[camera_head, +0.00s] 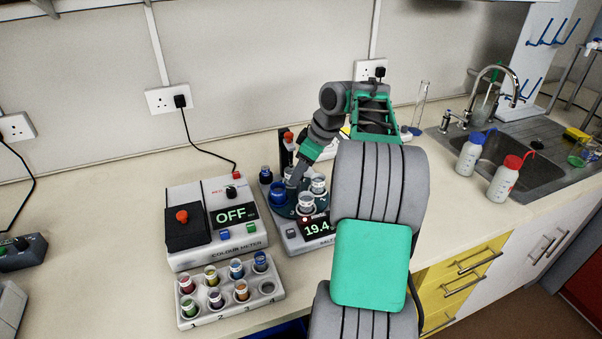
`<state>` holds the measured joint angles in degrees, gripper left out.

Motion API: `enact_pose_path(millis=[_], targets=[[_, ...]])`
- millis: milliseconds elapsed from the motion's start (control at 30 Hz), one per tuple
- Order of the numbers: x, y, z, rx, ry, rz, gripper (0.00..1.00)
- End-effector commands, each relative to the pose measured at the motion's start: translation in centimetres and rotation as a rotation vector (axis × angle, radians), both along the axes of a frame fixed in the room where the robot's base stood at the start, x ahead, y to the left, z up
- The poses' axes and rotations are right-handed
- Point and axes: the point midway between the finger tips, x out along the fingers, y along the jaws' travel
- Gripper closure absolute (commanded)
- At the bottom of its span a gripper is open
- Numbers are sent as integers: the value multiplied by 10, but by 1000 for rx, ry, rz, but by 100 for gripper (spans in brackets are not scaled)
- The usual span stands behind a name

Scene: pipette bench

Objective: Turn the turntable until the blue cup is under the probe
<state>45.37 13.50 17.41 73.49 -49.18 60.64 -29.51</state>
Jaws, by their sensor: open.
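The dark turntable (291,212) sits on the salt meter (294,238) in the middle of the bench and carries several cups. The blue cup (278,194) is at its left side. Pale cups (306,202) stand at its front and right (318,183). A dark post with an orange top (288,137) rises behind the turntable. The probe tip is hidden or too small to tell, so I cannot tell which cup is under it. My gripper (295,181) is open and reaches down over the turntable, just right of the blue cup. Contact is unclear.
A colour meter (213,258) reading OFF stands to the left. A rack of coloured vials (230,312) lies in front of it. Wash bottles (505,178) and a sink (530,155) are at the right. My arm hides the salt meter's right part.

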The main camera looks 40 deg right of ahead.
Motion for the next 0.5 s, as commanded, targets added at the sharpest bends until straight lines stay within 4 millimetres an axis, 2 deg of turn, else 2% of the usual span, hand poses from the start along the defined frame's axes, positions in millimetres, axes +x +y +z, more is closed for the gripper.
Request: enact_pose_path(millis=[167, 500], targets=[[0, 0, 1, 0, 0, 0, 52], [0, 0, 1, 0, 0, 0, 79]])
